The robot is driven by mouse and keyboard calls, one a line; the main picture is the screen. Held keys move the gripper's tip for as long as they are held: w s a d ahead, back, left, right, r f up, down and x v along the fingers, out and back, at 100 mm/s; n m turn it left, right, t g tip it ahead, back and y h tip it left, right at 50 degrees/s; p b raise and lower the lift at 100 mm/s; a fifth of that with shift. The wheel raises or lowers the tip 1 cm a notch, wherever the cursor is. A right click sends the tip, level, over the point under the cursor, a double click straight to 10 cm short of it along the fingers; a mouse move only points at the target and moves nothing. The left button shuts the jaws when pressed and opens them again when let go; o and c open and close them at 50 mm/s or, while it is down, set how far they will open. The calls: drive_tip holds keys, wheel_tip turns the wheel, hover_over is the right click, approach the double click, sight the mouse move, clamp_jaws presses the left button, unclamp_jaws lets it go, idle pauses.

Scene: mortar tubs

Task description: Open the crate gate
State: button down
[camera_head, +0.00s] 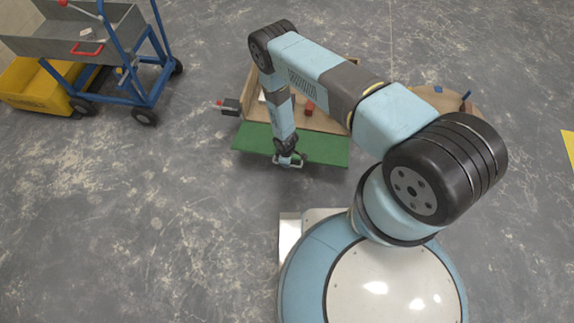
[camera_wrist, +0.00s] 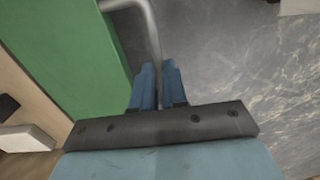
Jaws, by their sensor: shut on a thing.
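The wooden crate (camera_head: 327,122) stands on the floor beyond my base, partly hidden by my arm. Its green gate (camera_head: 322,150) is along the near side, and its broad face shows from above; I cannot tell its exact tilt. The gate also fills the left of the wrist view (camera_wrist: 65,45). A grey metal bar handle (camera_wrist: 143,22) runs along the gate's outer edge. My gripper (camera_head: 289,161) is at the middle of that edge. In the wrist view my gripper (camera_wrist: 158,66) is shut on the handle, with the blue fingers on either side of it.
A black piece with a red end (camera_head: 229,106) sticks out at the crate's left. A reddish block (camera_head: 309,107) is inside the crate. A blue trolley (camera_head: 150,78) and yellow tub (camera_head: 32,86) stand upper left. The floor in front of the gate is clear.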

drive_tip(key=shift+w+a+r, duration=0.1)
drive_tip(key=shift+w+r, duration=0.1)
drive_tip(key=shift+w, duration=0.15)
drive_tip(key=c, duration=1.2)
unclamp_jaws()
drive_tip(key=shift+o, duration=0.2)
wheel_tip(320, 180, up, 14)
drive_tip(key=shift+f, duration=0.2)
